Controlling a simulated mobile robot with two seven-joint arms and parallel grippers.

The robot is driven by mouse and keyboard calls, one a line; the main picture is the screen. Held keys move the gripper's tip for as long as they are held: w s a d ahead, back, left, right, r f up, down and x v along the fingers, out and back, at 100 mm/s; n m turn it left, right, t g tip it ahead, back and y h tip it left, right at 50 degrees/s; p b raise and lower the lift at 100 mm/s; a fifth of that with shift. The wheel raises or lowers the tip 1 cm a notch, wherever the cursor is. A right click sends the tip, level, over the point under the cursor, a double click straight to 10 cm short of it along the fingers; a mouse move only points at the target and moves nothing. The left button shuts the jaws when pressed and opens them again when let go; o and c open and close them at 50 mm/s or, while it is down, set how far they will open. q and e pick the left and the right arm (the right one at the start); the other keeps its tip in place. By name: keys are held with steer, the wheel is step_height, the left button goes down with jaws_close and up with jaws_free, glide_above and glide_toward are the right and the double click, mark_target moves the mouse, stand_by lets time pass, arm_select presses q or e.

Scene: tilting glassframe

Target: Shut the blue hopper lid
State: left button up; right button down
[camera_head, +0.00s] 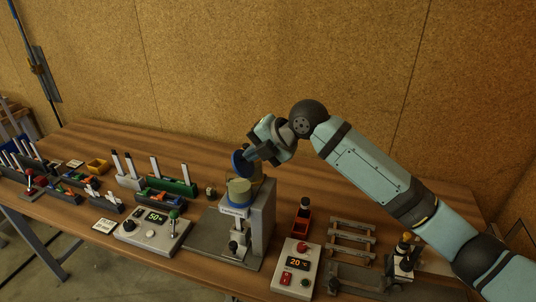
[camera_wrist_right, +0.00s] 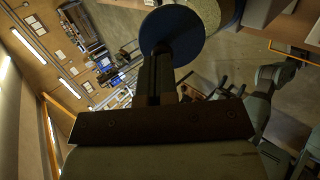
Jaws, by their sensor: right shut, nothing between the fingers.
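The blue hopper lid (camera_head: 239,163) is a round disc standing tilted up, open, above the left side of the round hopper (camera_head: 240,187) on the grey machine. My right gripper (camera_head: 253,153) is behind and to the right of the lid. Its fingers are shut with nothing between them. In the right wrist view the blue lid (camera_wrist_right: 186,30) is seen nearly face-on past the fingertips of my right gripper (camera_wrist_right: 158,60). The fingertips overlap the disc there; I cannot tell whether they touch it. My left gripper is not in view.
A control box with a green "50" display (camera_head: 153,219) stands left of the machine, and one reading "20" (camera_head: 296,266) stands right. Trays with markers crowd the left. Bare wood lies behind the machine.

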mark_target(235, 153)
steer(key=shift+w+a+r+h, duration=0.15)
steer(key=shift+a+r+h, duration=0.2)
steer(key=shift+h, duration=0.15)
steer(key=shift+w+a+f+p, duration=0.15)
steer(key=shift+a+f+p, duration=0.15)
steer(key=shift+p, duration=0.15)
steer(key=shift+w+a+f, duration=0.3)
steer(key=shift+w+a, duration=0.05)
steer(key=shift+a, duration=0.1)
steer(key=shift+w+a+f, duration=0.1)
steer(key=shift+a+f, duration=0.15)
steer(key=shift+a, duration=0.25)
steer(key=shift+w+a+f, duration=0.1)
steer(key=shift+a+f, duration=0.1)
steer(key=shift+a, duration=0.25)
steer(key=shift+w+a+f, duration=0.2)
steer(key=shift+a+f, duration=0.2)
steer(key=shift+a, duration=0.1)
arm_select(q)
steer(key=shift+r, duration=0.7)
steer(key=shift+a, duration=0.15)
arm_select(e)
steer(key=shift+a+f, duration=0.15)
